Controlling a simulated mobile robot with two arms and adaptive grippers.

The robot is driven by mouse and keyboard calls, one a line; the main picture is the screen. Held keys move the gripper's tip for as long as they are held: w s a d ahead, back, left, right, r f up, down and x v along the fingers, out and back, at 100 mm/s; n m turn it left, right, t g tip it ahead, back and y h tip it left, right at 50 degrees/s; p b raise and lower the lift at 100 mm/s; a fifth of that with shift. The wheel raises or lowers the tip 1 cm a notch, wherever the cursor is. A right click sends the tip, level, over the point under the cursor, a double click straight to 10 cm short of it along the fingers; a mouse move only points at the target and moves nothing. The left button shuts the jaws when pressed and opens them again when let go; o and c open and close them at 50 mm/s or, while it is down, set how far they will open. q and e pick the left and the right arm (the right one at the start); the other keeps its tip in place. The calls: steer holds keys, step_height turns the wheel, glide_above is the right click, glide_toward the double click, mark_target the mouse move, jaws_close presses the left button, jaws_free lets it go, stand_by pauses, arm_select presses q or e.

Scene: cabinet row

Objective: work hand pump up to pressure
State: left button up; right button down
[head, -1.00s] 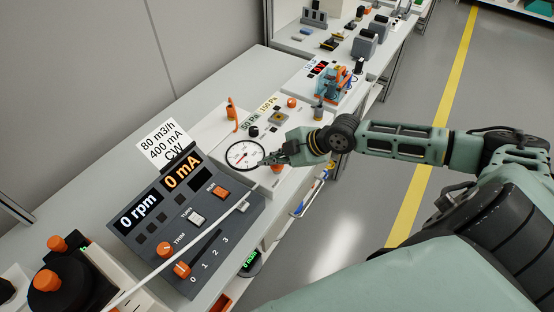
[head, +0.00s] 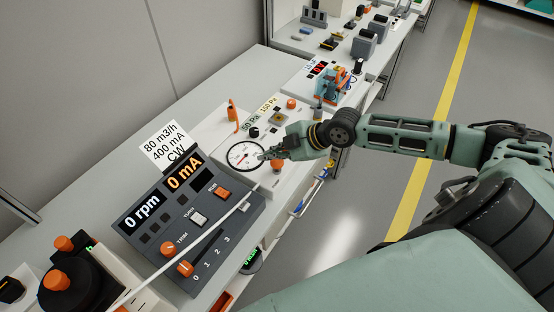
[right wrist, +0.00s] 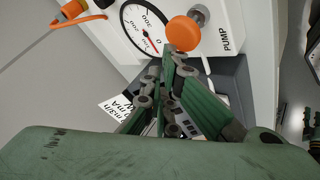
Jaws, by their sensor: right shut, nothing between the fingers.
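The pump's orange knob (right wrist: 183,33) sits on a metal stem beside the label PUMP, on the front of a white unit in the right wrist view. It also shows in the head view (head: 277,166), just below my right gripper (head: 265,155). A round white dial gauge (head: 244,156) is left of the knob. In the right wrist view the gauge (right wrist: 146,29) has its red needle near 0. My right gripper's fingers (right wrist: 170,62) are shut and empty, close below the knob. They appear apart from it. My left gripper is not in view.
A grey control panel (head: 190,215) reading 0 rpm and 0 mA stands in front of the unit. A thin white rod or cable (head: 190,250) crosses it. An orange hook-like part (head: 232,115) stands behind the gauge. The floor right of the bench is clear.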

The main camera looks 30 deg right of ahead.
mark_target(273, 165)
step_height(273, 165, up, 5)
steer(key=p, duration=0.4)
stand_by(0.3)
stand_by(0.4)
